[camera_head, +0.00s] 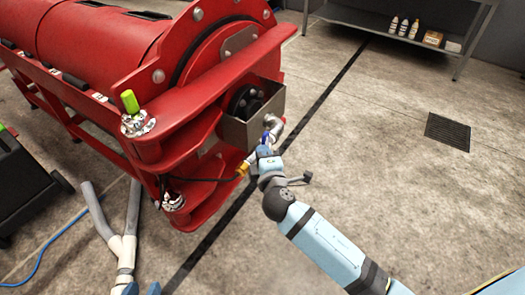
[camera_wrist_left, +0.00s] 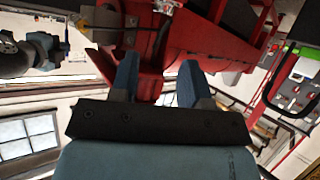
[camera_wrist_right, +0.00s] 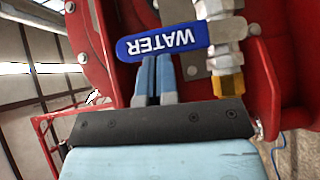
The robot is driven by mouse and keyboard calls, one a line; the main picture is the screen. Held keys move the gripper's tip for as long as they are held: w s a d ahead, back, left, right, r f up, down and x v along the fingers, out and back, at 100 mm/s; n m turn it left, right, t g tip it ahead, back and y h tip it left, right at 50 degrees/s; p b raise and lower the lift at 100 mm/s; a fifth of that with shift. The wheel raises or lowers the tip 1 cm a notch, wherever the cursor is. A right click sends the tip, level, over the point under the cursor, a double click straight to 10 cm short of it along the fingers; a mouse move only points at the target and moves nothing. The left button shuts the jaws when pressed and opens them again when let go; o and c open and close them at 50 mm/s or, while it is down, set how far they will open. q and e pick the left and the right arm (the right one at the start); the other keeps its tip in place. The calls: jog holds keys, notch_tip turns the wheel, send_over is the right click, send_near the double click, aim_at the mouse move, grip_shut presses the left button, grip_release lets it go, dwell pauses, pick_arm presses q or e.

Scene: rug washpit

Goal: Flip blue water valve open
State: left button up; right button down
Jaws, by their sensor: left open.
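The blue water valve handle (camera_wrist_right: 165,42), lettered WATER, lies crosswise in the right wrist view, beside a metal valve body and brass fitting (camera_wrist_right: 228,82). In the head view only a small bit of blue handle (camera_head: 266,136) shows at the fitting on the red machine. My right gripper (camera_wrist_right: 158,62) has its fingers close together, tips at the handle's near edge; nothing shows between them. Whether they touch it is unclear. In the head view my right gripper (camera_head: 263,151) is just below the handle.
The red machine (camera_head: 90,45) with its frame fills the upper left. A grey forked pipe (camera_head: 125,245) stands near my left gripper. A dark cart (camera_head: 22,185) is at the left edge. A shelf (camera_head: 400,38) with bottles is at the back. Concrete floor on the right is clear around a drain grate.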

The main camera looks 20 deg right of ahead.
jog(key=p, duration=0.2)
jog(key=d+r+m+g+p, duration=0.1)
jog(key=p, duration=0.2)
jog(key=shift+w+r+p, duration=0.3)
jog(key=shift+w, duration=0.1)
jog(key=shift+w+d+f+m+g+y+p, duration=0.75)
jog(key=shift+w+d+f+g+p, duration=0.35)
jog(key=shift+p, duration=1.85)
jog(key=shift+w+d+f+m+g+y+p, duration=0.8)
jog(key=shift+d+p, duration=0.5)
jog(key=shift+p, duration=1.6)
jog(key=shift+w+d+f+m+g+y+p, duration=0.55)
jog(key=shift+w+d+f+m+g+p, duration=0.5)
jog(key=shift+p, duration=1.9)
pick_arm(q)
notch_tip(320, 180, up, 13)
jog(key=s+a, duration=0.1)
jog(key=a, duration=0.1)
jog(key=shift+s+f+g+y, duration=0.15)
jog(key=shift+s+g+y, duration=0.15)
jog(key=shift+y, duration=0.1)
pick_arm(e)
jog(key=shift+s+d+r, duration=0.1)
jog(key=shift+d+r, duration=0.1)
pick_arm(q)
jog(key=shift+a, duration=0.1)
pick_arm(e)
jog(key=shift+d+f, duration=0.1)
jog(key=shift+f, duration=0.05)
